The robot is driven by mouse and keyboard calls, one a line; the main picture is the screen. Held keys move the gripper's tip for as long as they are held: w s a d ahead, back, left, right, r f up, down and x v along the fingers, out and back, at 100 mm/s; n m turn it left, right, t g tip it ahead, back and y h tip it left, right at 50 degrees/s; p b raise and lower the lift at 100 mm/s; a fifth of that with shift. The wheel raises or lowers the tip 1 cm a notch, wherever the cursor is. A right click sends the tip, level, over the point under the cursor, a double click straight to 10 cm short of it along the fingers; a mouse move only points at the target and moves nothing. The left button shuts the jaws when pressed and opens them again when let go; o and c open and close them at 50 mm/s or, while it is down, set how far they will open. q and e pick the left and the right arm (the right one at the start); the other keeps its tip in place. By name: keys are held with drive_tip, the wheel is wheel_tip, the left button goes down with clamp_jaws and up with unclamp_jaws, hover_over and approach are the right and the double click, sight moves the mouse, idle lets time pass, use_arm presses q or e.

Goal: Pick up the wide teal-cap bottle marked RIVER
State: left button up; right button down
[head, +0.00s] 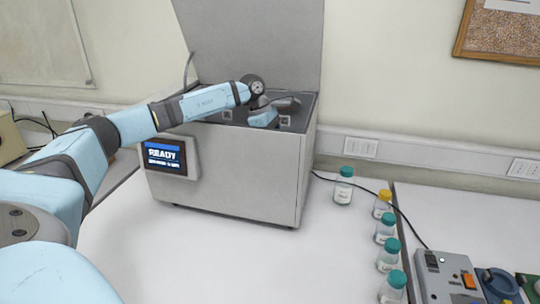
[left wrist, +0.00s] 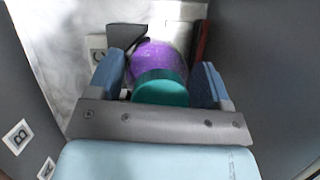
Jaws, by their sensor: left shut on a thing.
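My left gripper (left wrist: 160,76) is inside the open grey machine (head: 235,175). In the left wrist view its two blue fingers are shut on a teal-cap bottle (left wrist: 160,92), one finger on each side. A round purple part (left wrist: 155,58) shows just beyond the cap; I cannot tell whether it belongs to the bottle. No label on this bottle is visible. In the head view the machine's front wall and my arm hide the fingertips and the held bottle. A wide teal-cap bottle (head: 344,186) stands on the table right of the machine; its label is too small to read.
The machine's lid (head: 250,40) stands open; its screen (head: 166,156) reads READY. A yellow-cap bottle (head: 382,204) and several teal-cap bottles (head: 388,256) line the table's right side. A device with switches (head: 447,275) is at bottom right. The table's front middle is clear.

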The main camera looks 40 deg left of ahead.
use_arm(q)
drive_tip(key=shift+c, duration=0.9)
drive_tip(key=shift+r, duration=0.1)
